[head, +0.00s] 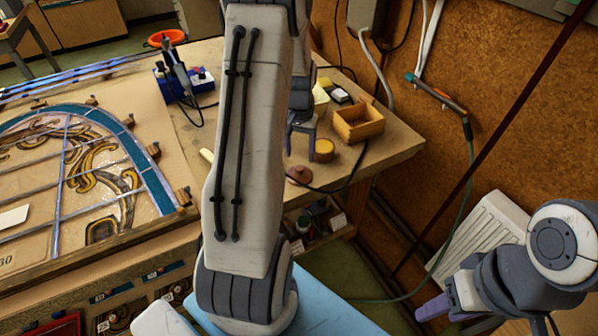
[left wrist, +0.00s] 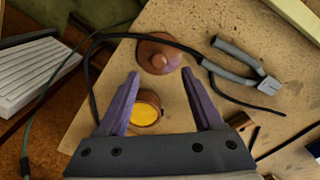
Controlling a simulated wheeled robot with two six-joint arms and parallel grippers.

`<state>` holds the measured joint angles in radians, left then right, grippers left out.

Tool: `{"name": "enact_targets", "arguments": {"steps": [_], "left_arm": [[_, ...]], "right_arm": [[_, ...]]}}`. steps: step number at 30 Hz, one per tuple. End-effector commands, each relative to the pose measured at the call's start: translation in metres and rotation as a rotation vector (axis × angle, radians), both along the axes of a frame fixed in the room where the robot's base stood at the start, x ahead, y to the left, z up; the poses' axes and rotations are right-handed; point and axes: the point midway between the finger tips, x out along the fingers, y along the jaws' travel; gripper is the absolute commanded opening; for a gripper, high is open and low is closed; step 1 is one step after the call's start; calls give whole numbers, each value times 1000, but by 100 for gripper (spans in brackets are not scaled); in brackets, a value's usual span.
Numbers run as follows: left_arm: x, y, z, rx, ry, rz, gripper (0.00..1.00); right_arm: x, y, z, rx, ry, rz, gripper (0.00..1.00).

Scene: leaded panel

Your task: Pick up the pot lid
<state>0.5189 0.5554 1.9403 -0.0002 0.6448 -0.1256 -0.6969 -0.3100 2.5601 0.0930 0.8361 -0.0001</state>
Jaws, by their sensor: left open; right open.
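The pot lid (head: 299,174), a reddish-brown disc with a small knob, lies on the bench near its front edge. It also shows in the left wrist view (left wrist: 158,56), just beyond the fingertips. My left gripper (head: 301,152) is open and empty above the bench, behind my forearm in the head view. In the left wrist view its purple fingers (left wrist: 160,74) point at the lid, with the lid's near edge close to the gap between the tips. A small round pot with yellow contents (head: 324,150) stands beside the lid; it shows between the fingers (left wrist: 146,113). My right gripper (head: 440,311) is open and empty, away from the bench.
A dark cable (left wrist: 105,40) passes beside the lid. Grey pliers (left wrist: 240,68) lie right of the lid in the left wrist view. A wooden box (head: 358,124) stands behind the pot. The leaded panel (head: 148,163) covers the left bench. A white radiator (head: 480,235) is at right.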

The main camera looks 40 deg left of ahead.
Motion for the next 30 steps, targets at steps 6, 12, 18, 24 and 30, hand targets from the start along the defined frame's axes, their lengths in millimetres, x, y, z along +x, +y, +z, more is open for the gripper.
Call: {"name": "enact_targets", "arguments": {"steps": [6,12,18,24,30], "left_arm": [[-3,-3,-30,-3,5,0,68],[-2,-2,-48,-1,2,0,68],[-2,-2,-49,0,0,0,68],[-2,-2,-49,0,1,0,0],[-2,-2,-49,0,1,0,0]], "right_arm": [[0,0,15,0,0,-1,50],[0,0,17,0,0,-1,50],[0,0,17,0,0,-1,50],[0,0,17,0,0,-1,50],[0,0,17,0,0,-1,50]]}}
